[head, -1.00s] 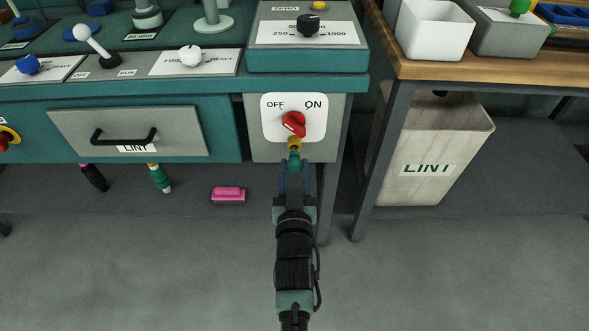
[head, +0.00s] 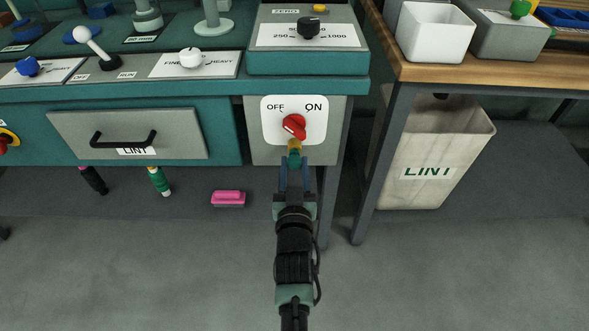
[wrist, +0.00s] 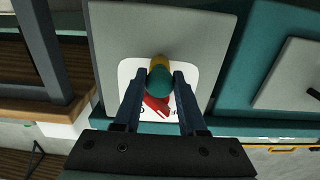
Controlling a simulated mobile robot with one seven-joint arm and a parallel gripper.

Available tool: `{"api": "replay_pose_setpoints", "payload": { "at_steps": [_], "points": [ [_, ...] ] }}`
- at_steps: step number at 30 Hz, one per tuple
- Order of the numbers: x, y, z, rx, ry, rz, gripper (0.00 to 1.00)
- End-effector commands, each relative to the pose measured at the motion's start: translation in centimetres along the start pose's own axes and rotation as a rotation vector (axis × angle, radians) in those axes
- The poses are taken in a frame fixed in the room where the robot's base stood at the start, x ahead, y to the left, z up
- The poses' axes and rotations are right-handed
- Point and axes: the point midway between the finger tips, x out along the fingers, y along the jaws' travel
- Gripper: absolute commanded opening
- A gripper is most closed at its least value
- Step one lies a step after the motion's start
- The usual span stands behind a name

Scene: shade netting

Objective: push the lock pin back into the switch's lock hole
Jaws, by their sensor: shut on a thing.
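The red switch knob (head: 294,127) sits on a white plate (head: 317,130) marked OFF and ON, on the grey panel of the bench front. My gripper (head: 294,163) is just below the knob, shut on the lock pin (head: 294,157), which has a teal end and a yellow part. In the wrist view the pin's round teal end (wrist: 159,82) faces the camera between the fingertips, with yellow behind it. The red knob also shows behind the pin (wrist: 157,106). The lock hole is hidden, and I cannot tell whether the pin's tip is in it.
A grey drawer (head: 190,120) with a black handle is left of the switch. A bench leg (head: 333,200) and a wooden table (head: 470,68) stand to the right, with a LINT bin (head: 435,140) beneath. A pink brush (head: 229,198) lies below. Open floor surrounds my arm.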

Motion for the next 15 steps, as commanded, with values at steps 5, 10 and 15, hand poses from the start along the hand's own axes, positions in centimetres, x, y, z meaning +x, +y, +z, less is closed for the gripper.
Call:
{"api": "replay_pose_setpoints", "payload": {
  "at_steps": [5, 10, 15],
  "points": [
    [0.46, -0.03, -0.12, 0.0, 0.002, -0.001, 0.0],
    [0.49, -0.03, -0.19, 0.0, 0.003, -0.001, 0.5],
    [0.46, -0.01, -0.12, 0.0, 0.002, 0.0, 0.76]
  ]
}}
